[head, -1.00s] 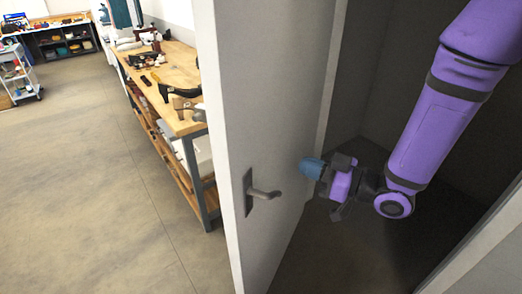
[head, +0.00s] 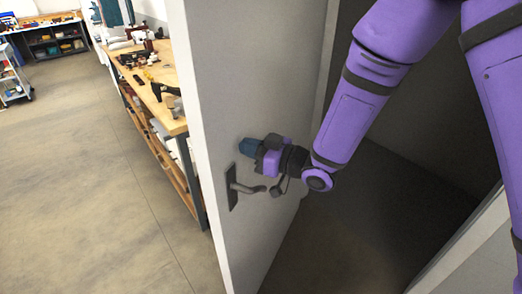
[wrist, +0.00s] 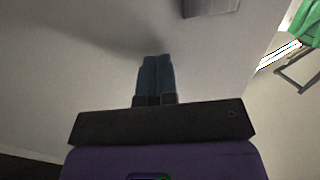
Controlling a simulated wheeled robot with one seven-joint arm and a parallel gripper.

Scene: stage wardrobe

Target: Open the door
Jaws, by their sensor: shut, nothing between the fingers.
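The door (head: 232,82) is a grey-white panel standing ajar, with a dark space to its right in the head view. Its dark lever handle (head: 246,188) sits on an upright plate near the panel's left edge. My gripper (head: 244,147) is in front of the door face, just above the handle. In the wrist view its two blue fingers (wrist: 155,77) are together with nothing between them, pointing at the pale door surface (wrist: 90,55). Whether the fingertips touch the door cannot be told. A grey piece (wrist: 210,6) at the top of the wrist view is cut off.
A wooden workbench (head: 158,98) with tools stands left of the door, close behind its edge. A white cart (head: 12,78) and shelving (head: 55,38) are farther back. The concrete floor (head: 90,200) at left is clear.

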